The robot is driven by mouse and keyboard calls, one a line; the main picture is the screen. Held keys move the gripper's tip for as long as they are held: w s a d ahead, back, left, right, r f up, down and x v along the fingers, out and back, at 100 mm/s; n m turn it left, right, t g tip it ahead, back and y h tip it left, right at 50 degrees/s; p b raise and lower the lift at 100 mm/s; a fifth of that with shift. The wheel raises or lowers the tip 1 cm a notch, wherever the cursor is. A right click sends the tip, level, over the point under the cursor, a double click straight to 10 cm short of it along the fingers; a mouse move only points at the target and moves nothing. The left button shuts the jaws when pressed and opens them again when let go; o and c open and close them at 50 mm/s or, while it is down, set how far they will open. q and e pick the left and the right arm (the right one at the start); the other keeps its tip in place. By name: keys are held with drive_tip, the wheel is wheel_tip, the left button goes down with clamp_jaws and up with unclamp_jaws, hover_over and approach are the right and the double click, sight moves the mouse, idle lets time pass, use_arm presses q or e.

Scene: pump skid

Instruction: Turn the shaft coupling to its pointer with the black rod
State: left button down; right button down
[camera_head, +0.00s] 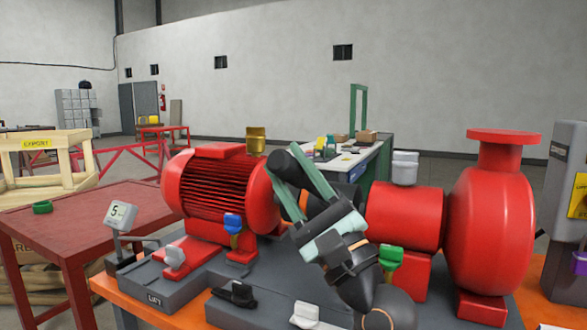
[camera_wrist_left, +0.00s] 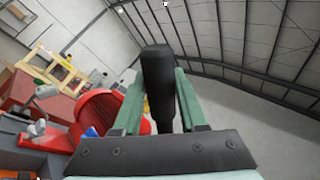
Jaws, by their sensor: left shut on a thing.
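My left gripper (camera_head: 291,168) is in front of the gap between the red motor (camera_head: 215,190) and the red bearing housing (camera_head: 404,216). Its green fingers are shut on the black rod (camera_wrist_left: 158,85), which sticks out past the fingertips in the left wrist view. In the head view the rod's dark end (camera_head: 283,165) shows at the fingertips, close to the motor's end. The shaft coupling is mostly hidden behind my gripper; a dark part (camera_head: 347,192) shows to its right. I cannot make out the pointer or whether the rod touches the coupling. My right gripper is not in view.
The red pump (camera_head: 491,232) stands on the right of the skid. Blue (camera_head: 233,224) and green (camera_head: 390,257) handles and a pale knob (camera_head: 305,315) stick up near my arm. A red table (camera_head: 90,222) with a green ring (camera_head: 42,207) is at left.

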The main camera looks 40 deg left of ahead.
use_arm(q)
drive_tip(key=shift+s+d+r+p, duration=0.15)
drive_tip(key=shift+s+r+p, duration=0.15)
drive_tip(key=shift+s, duration=0.25)
drive_tip(key=shift+s+d+r+p, duration=0.15)
drive_tip(key=shift+s+r, duration=0.2)
drive_tip(key=shift+s, duration=0.15)
